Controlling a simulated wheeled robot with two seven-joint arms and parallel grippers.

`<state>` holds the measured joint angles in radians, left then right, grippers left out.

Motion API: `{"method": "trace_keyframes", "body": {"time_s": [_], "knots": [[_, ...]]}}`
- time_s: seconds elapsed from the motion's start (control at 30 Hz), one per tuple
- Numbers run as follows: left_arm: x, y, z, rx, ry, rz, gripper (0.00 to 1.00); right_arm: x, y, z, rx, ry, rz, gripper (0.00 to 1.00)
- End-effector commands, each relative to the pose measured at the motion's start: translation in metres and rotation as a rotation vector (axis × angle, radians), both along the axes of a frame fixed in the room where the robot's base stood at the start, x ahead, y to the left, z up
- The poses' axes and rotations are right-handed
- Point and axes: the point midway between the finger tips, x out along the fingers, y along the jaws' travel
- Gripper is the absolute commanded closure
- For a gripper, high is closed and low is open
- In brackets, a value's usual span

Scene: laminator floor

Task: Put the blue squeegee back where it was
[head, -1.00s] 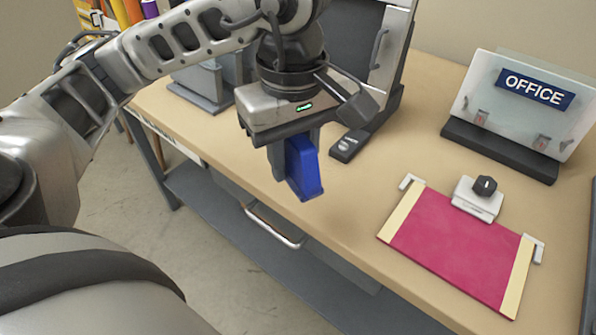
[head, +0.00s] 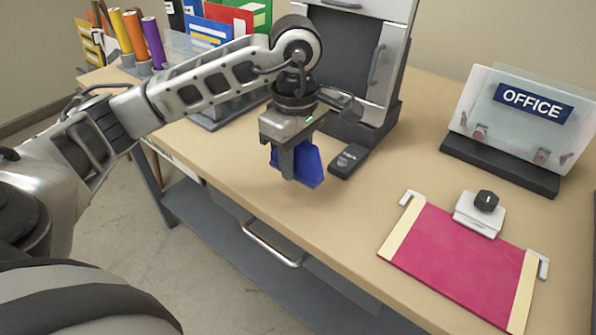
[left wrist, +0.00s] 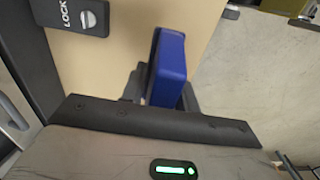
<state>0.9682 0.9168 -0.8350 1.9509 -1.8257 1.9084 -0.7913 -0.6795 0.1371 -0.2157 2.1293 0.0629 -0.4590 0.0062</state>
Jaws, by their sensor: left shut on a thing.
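The blue squeegee (head: 309,168) is held in my left gripper (head: 292,163), above the tan bench top near its front edge. It also shows in the left wrist view (left wrist: 168,70), between the fingers of my left gripper (left wrist: 160,88). The gripper is shut on it. The fingers hide part of the squeegee. My right gripper is in neither view.
A dark block marked LOCK (head: 348,160) lies just right of the squeegee, before a grey upright machine (head: 366,60). A magenta panel in a clamp (head: 460,258) lies at the right front. An OFFICE sign (head: 532,103) stands behind it. Coloured rolls (head: 135,33) stand at the back left.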

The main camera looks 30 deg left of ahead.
Motion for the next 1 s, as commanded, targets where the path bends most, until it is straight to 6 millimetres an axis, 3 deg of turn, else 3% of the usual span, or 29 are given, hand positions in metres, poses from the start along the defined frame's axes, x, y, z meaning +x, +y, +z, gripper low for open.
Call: {"method": "trace_keyframes", "body": {"time_s": [0.23,0.47,0.83,0.87,0.9,0.93,1.0], "knots": [[0.011,0.003,-0.013,-0.002,0.0,0.0,0.91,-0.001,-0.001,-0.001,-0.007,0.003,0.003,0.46],[0.012,0.004,-0.045,-0.001,0.003,-0.001,0.91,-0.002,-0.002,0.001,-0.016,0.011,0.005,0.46],[0.013,0.004,-0.052,-0.001,-0.002,-0.001,0.91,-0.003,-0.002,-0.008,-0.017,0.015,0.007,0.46],[0.013,0.004,-0.051,-0.001,-0.001,-0.001,0.67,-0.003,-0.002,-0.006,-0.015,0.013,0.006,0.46],[0.013,0.004,-0.05,-0.001,-0.001,-0.001,0.56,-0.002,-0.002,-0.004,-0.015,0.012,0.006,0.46],[0.013,0.004,-0.05,-0.001,-0.001,-0.001,0.48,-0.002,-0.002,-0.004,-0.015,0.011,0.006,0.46],[0.013,0.004,-0.05,-0.001,-0.001,-0.001,0.48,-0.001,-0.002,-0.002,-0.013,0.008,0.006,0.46]]}}
